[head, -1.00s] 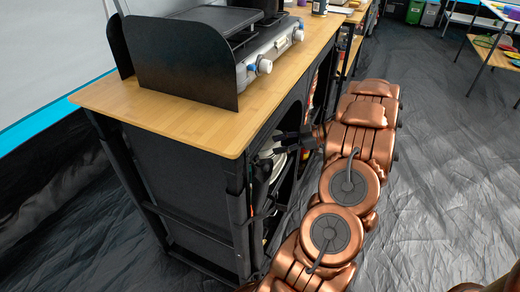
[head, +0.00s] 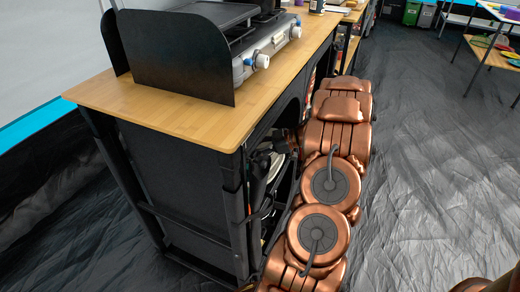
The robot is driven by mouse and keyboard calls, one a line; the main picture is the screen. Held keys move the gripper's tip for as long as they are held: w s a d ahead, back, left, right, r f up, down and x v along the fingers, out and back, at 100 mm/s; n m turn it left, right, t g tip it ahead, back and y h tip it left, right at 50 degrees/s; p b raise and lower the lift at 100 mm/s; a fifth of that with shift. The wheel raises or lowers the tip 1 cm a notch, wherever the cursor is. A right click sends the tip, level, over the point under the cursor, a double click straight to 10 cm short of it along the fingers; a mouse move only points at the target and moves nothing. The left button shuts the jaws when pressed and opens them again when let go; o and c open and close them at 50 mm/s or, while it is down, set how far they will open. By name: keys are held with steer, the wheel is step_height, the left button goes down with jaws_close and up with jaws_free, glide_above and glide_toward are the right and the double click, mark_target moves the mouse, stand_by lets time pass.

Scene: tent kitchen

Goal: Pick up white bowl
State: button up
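A white rounded dish edge (head: 276,167) shows inside the open front of the black cupboard (head: 238,200), under the wooden counter. It may be the white bowl, but the cupboard frame and my arm hide most of it. My copper arm runs along the cupboard front and bends into the opening. My gripper (head: 266,152) is a dark shape at the opening, close to the white dish and partly hidden. I cannot make out its fingers, whether they touch the dish, or whether they hold anything.
A camping stove (head: 245,45) with a black windshield stands on the wooden counter (head: 170,118), whose edge overhangs the opening. Other dark items sit on the cupboard shelves. The dark floor (head: 420,170) to the right is clear. A table with colourful items stands at the far right.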

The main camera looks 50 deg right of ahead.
jaws_close()
stand_by(0.6)
